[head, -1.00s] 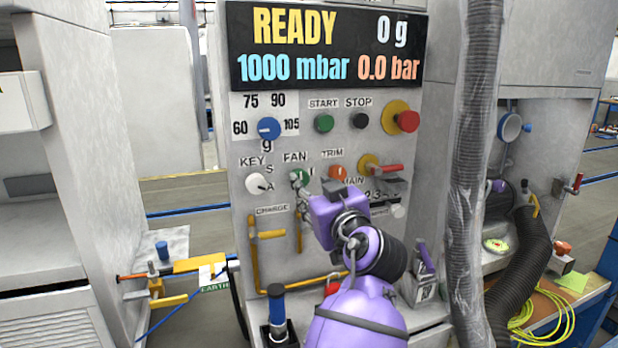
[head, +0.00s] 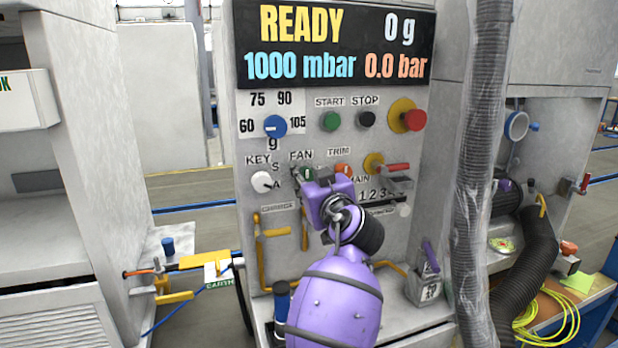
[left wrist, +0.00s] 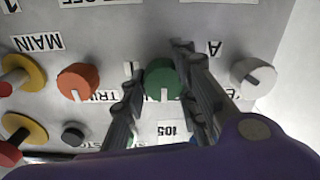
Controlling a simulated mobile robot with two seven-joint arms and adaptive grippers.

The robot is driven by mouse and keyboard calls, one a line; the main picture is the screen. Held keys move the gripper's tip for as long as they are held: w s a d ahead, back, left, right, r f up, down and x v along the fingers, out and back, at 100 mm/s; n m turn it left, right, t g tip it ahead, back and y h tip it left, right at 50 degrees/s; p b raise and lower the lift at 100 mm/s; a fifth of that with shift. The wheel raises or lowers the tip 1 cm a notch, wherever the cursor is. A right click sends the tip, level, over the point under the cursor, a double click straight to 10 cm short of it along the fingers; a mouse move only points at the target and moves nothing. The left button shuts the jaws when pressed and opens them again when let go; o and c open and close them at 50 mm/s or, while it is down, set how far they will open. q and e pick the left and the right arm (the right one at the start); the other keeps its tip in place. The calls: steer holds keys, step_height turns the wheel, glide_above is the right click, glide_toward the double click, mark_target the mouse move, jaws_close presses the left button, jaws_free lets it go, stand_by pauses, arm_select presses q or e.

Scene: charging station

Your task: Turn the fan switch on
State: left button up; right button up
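The green fan switch (head: 306,173) is a round knob under the FAN label on the grey panel, partly hidden by my gripper in the head view. In the left wrist view, which is upside down, the fan switch (left wrist: 162,82) lies between the two dark fingers of my left gripper (left wrist: 159,62). The fingers are apart, one on each side of the knob, with small gaps visible. Whether they touch it is not clear. In the head view my purple left gripper (head: 314,184) is right at the panel. My right gripper is not in view.
The white key knob (head: 262,182) and orange trim knob (head: 343,171) flank the fan switch closely. A red-handled valve (head: 394,167) sits further right. Yellow pipes (head: 257,250) run below, and a thick grey hose (head: 473,170) hangs on the right.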

arm_select(q)
steer(key=shift+d+r, duration=0.1)
steer(key=shift+c, duration=0.9)
